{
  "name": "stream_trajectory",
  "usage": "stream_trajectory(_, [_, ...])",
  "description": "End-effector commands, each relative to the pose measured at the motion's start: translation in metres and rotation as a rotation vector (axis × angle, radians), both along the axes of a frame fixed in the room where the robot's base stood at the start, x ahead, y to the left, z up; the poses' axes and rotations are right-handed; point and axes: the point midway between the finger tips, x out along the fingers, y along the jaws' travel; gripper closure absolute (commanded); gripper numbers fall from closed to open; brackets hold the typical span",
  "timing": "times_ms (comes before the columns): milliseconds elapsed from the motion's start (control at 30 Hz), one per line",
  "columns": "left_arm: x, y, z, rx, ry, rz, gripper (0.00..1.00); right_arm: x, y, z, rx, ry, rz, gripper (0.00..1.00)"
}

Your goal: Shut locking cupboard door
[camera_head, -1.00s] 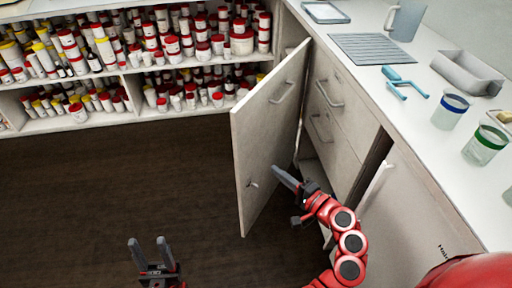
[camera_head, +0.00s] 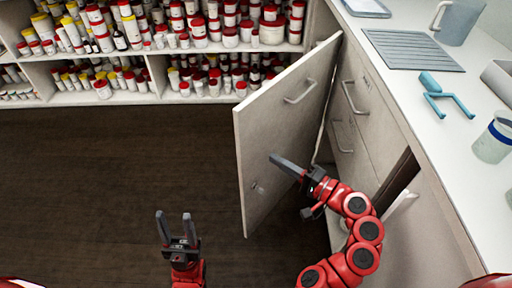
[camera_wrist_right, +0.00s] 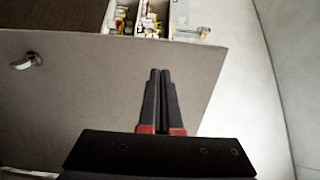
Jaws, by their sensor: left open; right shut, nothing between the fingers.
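The grey cupboard door (camera_head: 275,125) stands open, swung out from the cabinet, with its free edge to the left. It has a bar handle (camera_head: 300,92) near its top and a small metal lock fitting (camera_head: 257,187) lower down near the free edge. The fitting also shows in the right wrist view (camera_wrist_right: 26,61). My right gripper (camera_head: 274,158) is shut and empty, its fingers in front of the door's face, above and right of the fitting. I cannot tell whether they touch the door. My left gripper (camera_head: 173,214) is open and empty over the floor, left of the door.
The cabinet's drawers (camera_head: 360,125) with bar handles are right of the door, under a white counter (camera_head: 405,85) holding a blue holder (camera_head: 440,95), a jug (camera_head: 457,22) and a glass. Shelves (camera_head: 115,98) full of jars stand behind. The dark floor (camera_head: 90,190) at left is clear.

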Motion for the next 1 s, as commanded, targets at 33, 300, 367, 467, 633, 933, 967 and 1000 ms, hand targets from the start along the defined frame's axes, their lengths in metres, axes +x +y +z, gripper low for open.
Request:
stream_trajectory(33, [0.0,0.0,0.0,0.0,0.0,0.0,0.5,0.006,0.011,-0.001,-0.003,0.001,0.008,1.0])
stream_trajectory(300, [0.0,0.0,-0.003,0.0,0.0,0.0,0.5,0.038,0.048,-0.001,-0.001,0.0,0.003,1.0])
stream_trajectory(367, [0.0,0.0,-0.003,0.0,0.0,0.0,0.5,0.042,0.054,-0.001,-0.001,0.001,0.004,1.0])
stream_trajectory(467, [0.0,0.0,-0.004,0.0,0.0,0.0,0.5,0.047,0.059,-0.001,0.001,0.0,0.001,1.0])
stream_trajectory(633, [0.0,0.0,-0.004,0.0,0.0,0.0,0.5,0.051,0.062,0.0,0.003,0.0,-0.001,1.0])
stream_trajectory(933, [0.0,0.0,-0.003,0.0,0.0,0.0,0.5,0.051,0.062,0.0,0.003,0.0,-0.002,1.0])
stream_trajectory(967, [0.0,0.0,-0.003,0.0,0.0,0.0,0.5,0.051,0.063,0.0,0.003,0.001,-0.003,1.0])
stream_trajectory(1000, [0.0,0.0,-0.002,0.0,0.0,0.0,0.5,0.053,0.065,0.001,0.004,0.002,-0.004,1.0])
